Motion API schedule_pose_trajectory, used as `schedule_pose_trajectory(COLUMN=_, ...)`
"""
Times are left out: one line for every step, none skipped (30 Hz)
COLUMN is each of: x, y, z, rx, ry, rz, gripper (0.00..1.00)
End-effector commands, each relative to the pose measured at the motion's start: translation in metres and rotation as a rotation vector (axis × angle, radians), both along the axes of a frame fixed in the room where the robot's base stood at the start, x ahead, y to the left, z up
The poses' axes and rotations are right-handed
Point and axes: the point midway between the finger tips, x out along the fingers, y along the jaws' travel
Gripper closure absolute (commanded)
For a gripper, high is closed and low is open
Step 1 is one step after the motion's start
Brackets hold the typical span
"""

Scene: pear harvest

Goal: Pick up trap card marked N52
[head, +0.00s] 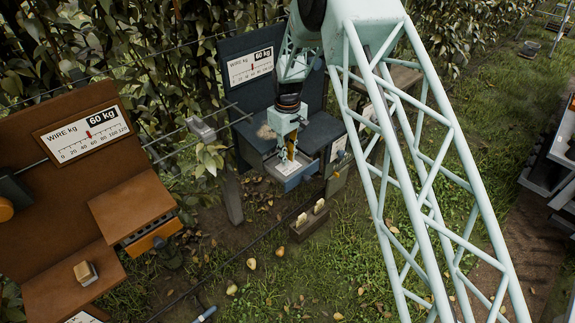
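My gripper (287,157) points down over an open, blue-fronted drawer (298,181) of the dark blue station. Its small fingers reach to or into the drawer, and a yellow-orange piece (291,150) shows at them. I cannot tell whether that piece is held or part of the gripper, nor whether the fingers are open or shut. Pale, patterned material (283,169) lies in the drawer under the fingers, too small to identify. No marking N52 is readable, so I cannot pick out that trap card.
The dark blue station (227,52) has a 60 kg gauge. A brown station (45,190) at left has another 60 kg gauge and an orange-fronted drawer (152,236). A wooden box (311,224) with two pale-yellow upright pieces stands on the ground. A wire and post (231,197) run nearby.

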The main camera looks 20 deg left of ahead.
Motion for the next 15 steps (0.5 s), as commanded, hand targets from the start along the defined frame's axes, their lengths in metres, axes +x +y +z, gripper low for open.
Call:
schedule_pose_trajectory(x=0.000, y=0.000, z=-0.005, rx=0.000, ry=0.001, rz=0.000, gripper=0.88)
schedule_pose_trajectory(x=0.000, y=0.000, z=-0.008, rx=-0.001, ry=0.002, rz=0.000, gripper=0.88)
schedule_pose_trajectory(x=-0.001, y=0.000, z=-0.011, rx=-0.001, ry=0.002, rz=0.000, gripper=0.88)
schedule_pose_trajectory(x=0.000, y=0.000, z=-0.013, rx=-0.001, ry=0.002, rz=0.000, gripper=0.88)
schedule_pose_trajectory(x=0.000, y=0.000, z=-0.014, rx=0.000, ry=0.001, rz=0.000, gripper=0.88)
schedule_pose_trajectory(x=0.000, y=0.000, z=-0.016, rx=-0.001, ry=0.000, rz=0.000, gripper=0.88)
schedule_pose_trajectory(x=0.000, y=0.000, z=-0.017, rx=0.000, ry=0.000, rz=0.000, gripper=0.88)
schedule_pose_trajectory(x=0.000, y=0.000, z=-0.017, rx=0.000, ry=0.000, rz=0.000, gripper=0.88)
schedule_pose_trajectory(x=0.000, y=0.000, z=-0.018, rx=0.000, ry=0.000, rz=0.000, gripper=0.88)
schedule_pose_trajectory(x=0.000, y=0.000, z=-0.018, rx=0.000, ry=0.000, rz=0.000, gripper=0.88)
schedule_pose_trajectory(x=0.000, y=0.000, z=-0.018, rx=0.000, ry=0.000, rz=0.000, gripper=0.88)
schedule_pose_trajectory(x=0.000, y=0.000, z=-0.018, rx=0.000, ry=0.000, rz=0.000, gripper=0.88)
schedule_pose_trajectory(x=0.000, y=0.000, z=-0.018, rx=0.000, ry=0.000, rz=0.000, gripper=0.88)
schedule_pose_trajectory(x=0.000, y=0.000, z=-0.018, rx=0.000, ry=0.000, rz=0.000, gripper=0.88)
schedule_pose_trajectory(x=0.000, y=0.000, z=-0.018, rx=0.000, ry=0.000, rz=0.000, gripper=0.88)
